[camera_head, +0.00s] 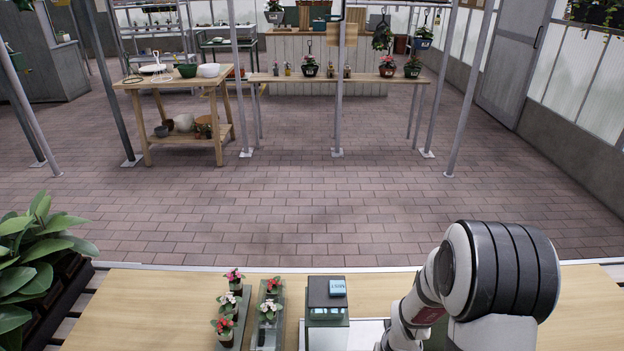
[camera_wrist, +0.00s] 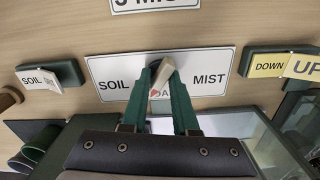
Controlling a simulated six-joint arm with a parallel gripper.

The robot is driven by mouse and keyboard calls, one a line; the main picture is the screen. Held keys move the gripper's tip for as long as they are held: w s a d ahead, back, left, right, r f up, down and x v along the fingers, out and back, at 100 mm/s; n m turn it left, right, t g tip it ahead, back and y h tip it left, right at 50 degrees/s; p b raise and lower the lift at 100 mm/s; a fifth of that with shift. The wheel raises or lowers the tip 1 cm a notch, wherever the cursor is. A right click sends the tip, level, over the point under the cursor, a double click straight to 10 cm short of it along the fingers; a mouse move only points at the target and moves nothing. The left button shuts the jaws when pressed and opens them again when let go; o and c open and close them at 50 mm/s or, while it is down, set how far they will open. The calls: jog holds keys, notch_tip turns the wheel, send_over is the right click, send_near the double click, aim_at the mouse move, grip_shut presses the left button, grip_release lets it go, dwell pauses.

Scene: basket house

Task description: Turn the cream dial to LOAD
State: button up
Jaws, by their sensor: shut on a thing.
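In the wrist view a white label plate (camera_wrist: 108,82) reads SOIL at left and MIST at right. Between them, letters of a lower word, seemingly LOAD, show partly between my fingers. The cream dial (camera_wrist: 180,80) is a short bar at the plate's middle, slanting from lower left to upper right, its broad end toward the upper right. I cannot tell which end marks the setting. My gripper (camera_wrist: 164,72), with two dark green fingers, is shut on the dial, the fingertips at its dark hub. In the head view my arm is at the lower right; my gripper is hidden.
In the head view, potted flowers (camera_head: 226,325) and a dark box (camera_head: 328,312) stand on the wooden bench (camera_head: 130,310).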

jog(key=shift+n, duration=0.9)
jog(key=n, duration=0.4)
jog(key=o, duration=1.4)
jog(key=shift+o, duration=0.2)
jog(key=shift+r, duration=3.5)
